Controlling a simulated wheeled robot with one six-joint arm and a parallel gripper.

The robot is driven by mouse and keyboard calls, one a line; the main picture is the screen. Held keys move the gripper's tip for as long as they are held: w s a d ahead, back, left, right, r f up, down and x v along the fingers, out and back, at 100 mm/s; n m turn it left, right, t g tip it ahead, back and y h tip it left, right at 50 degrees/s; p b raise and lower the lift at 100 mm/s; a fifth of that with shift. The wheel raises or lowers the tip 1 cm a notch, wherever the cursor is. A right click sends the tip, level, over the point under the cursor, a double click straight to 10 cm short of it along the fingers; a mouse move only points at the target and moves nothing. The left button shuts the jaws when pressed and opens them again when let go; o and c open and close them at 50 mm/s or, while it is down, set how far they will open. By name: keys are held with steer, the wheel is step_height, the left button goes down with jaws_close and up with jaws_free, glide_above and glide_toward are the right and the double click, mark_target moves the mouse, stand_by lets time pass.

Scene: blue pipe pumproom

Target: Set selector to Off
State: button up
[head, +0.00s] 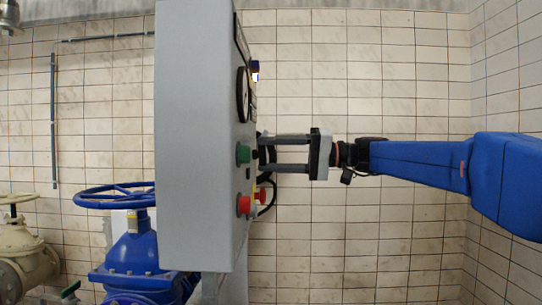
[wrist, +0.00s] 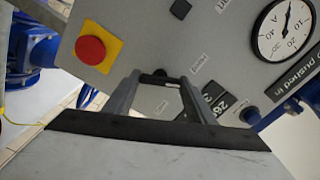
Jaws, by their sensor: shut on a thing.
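The selector (wrist: 160,72) is a small dark knob on the grey panel face, seen between my fingertips in the wrist view. Its pointer and setting cannot be read there. In the head view the panel is seen edge-on, and the selector is mostly hidden at the fingertips. My gripper (head: 262,154) reaches in level from the right, with its two grey fingers one above the other against the panel front. In the wrist view my gripper (wrist: 160,78) has a finger on each side of the knob and is shut on it.
The grey control box (head: 195,140) carries a green button (head: 243,154) and a red button (head: 243,205) on its side. A red mushroom button (wrist: 90,49) on yellow and a round gauge (wrist: 285,30) flank the selector. A blue valve handwheel (head: 110,195) stands left.

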steer(key=m, duration=0.5)
stand_by(0.6)
steer(key=o, duration=1)
steer(key=shift+o, duration=0.2)
steer(key=d, duration=1.7)
steer(key=shift+s+d, duration=0.25)
steer(key=shift+s, duration=0.05)
steer(key=shift+f, duration=0.15)
